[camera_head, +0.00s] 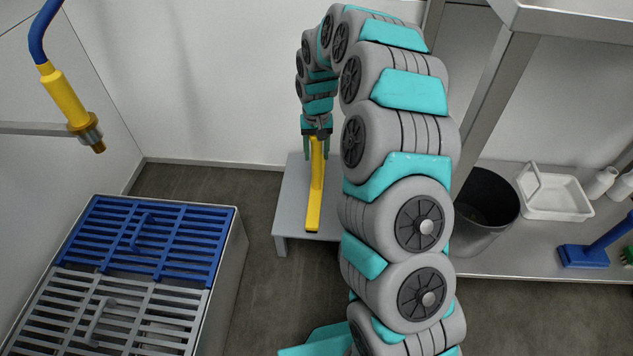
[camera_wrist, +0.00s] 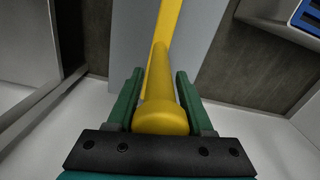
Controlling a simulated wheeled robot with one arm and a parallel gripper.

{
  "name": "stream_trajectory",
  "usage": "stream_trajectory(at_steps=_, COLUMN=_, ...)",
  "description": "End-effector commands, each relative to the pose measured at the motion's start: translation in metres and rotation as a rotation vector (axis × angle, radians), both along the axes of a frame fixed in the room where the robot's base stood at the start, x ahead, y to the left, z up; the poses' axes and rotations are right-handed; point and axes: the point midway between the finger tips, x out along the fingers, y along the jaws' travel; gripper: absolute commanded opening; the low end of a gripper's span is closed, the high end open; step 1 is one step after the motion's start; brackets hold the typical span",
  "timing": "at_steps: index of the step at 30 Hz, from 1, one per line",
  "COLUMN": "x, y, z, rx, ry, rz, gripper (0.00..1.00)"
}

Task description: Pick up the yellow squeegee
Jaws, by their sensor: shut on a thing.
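The yellow squeegee (camera_head: 316,185) shows in the head view below my gripper, its long handle running up between the fingers and its lower end over the grey low table. In the wrist view the rounded yellow handle end (camera_wrist: 162,118) sits between the two green fingers. My gripper (camera_head: 316,148) is shut on the handle; it also shows in the wrist view (camera_wrist: 160,100). Whether the squeegee's lower end touches the table, I cannot tell.
The grey low table (camera_head: 290,200) stands against the back wall. A tank with blue and grey slatted grates (camera_head: 170,240) is at left. A yellow nozzle (camera_head: 65,97) hangs upper left. At right, a black bin (camera_head: 485,200), white tray (camera_head: 555,195) and blue tool (camera_head: 585,256) are visible.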

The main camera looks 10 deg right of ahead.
Motion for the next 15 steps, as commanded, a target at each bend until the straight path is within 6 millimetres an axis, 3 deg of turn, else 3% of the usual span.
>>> stream_trajectory(at_steps=1, x=0.0000, y=0.0000, z=0.0000, rx=0.000, ry=0.000, rz=0.000, gripper=0.18)
stream_trajectory(at_steps=6, x=-0.0001, y=0.0000, z=0.0000, rx=0.000, ry=0.000, rz=0.000, gripper=0.00)
stream_trajectory(at_steps=15, x=-0.0001, y=0.0000, z=0.0000, rx=0.000, ry=0.000, rz=0.000, gripper=0.00)
